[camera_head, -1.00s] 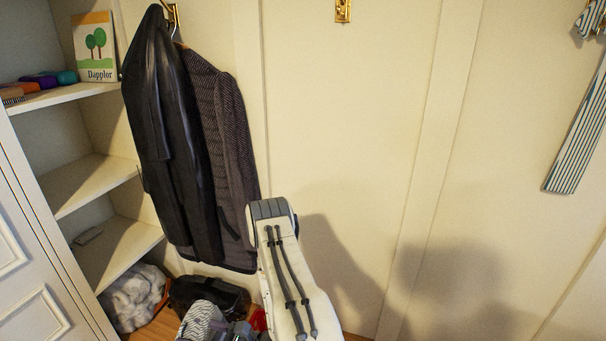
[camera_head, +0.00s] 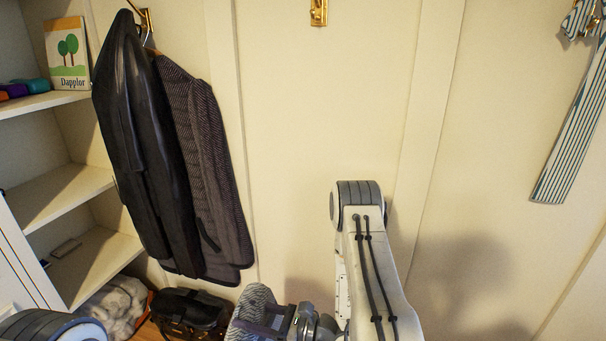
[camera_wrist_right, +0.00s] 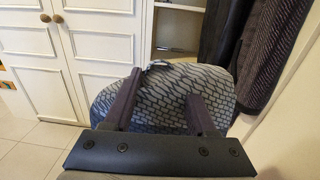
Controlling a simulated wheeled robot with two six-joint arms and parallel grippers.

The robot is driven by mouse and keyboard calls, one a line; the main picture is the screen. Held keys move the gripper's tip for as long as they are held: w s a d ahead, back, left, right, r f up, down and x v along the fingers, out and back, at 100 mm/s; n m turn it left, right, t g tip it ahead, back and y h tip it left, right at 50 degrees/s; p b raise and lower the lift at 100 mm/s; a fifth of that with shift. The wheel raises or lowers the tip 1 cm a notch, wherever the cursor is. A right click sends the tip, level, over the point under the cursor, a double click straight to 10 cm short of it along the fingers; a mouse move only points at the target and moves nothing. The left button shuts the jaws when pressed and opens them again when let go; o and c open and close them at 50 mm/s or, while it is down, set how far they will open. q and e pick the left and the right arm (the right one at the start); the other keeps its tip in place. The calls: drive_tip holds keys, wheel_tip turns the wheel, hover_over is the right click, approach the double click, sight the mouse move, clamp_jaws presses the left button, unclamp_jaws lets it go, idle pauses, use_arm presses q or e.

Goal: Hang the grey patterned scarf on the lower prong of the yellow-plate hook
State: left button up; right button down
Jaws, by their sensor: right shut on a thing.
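The grey patterned scarf (camera_head: 254,302) is at the bottom of the head view, held by my right gripper (camera_head: 272,328). In the right wrist view the scarf (camera_wrist_right: 165,88) is a wide bundle between and beyond the two dark fingers of the right gripper (camera_wrist_right: 160,98), which is shut on it. A brass-yellow hook plate (camera_head: 318,12) is on the cream wall panel at the top edge, cut off by the frame; its prongs are not clear. The scarf is far below it. My left gripper is not in view.
A black jacket (camera_head: 135,130) and a dark patterned coat (camera_head: 205,165) hang at left. A striped cloth (camera_head: 575,130) hangs at right. Shelves (camera_head: 60,190) stand at left, with a black bag (camera_head: 190,312) below. The middle panel is bare.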

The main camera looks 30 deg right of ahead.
drive_tip(key=s+a+r+n+g+y, duration=0.5)
drive_tip(key=a+r+n+g, duration=0.15)
drive_tip(key=g, duration=0.35)
drive_tip(key=s+d+n+g+h, duration=0.4)
drive_tip(key=s+n+g+h, duration=0.45)
drive_tip(key=n+g, duration=0.85)
drive_tip(key=w+d+r+n+h, duration=0.2)
drive_tip(key=d+n+h, duration=0.35)
drive_tip(key=h, duration=0.45)
drive_tip(key=w+d+r+n+h, duration=0.2)
drive_tip(key=d+n+h, duration=0.35)
drive_tip(key=h, duration=0.45)
drive_tip(key=w+d+r+n+t+h, duration=0.3)
drive_tip(key=w+r+n+t+h, duration=0.1)
drive_tip(key=w+r+n+t, duration=0.35)
drive_tip(key=w+d+r+n+t+h, duration=0.35)
drive_tip(key=w+r+n+t, duration=0.2)
drive_tip(key=r+t, duration=0.45)
wheel_tip(320, 180, up, 33)
drive_tip(key=w+n+t+y, duration=0.1)
drive_tip(key=n+t+y, duration=0.2)
drive_tip(key=n+t, duration=0.2)
drive_tip(key=shift+w+a+t, duration=0.2)
drive_tip(key=shift+a+t, duration=0.25)
drive_tip(key=shift+t, duration=0.1)
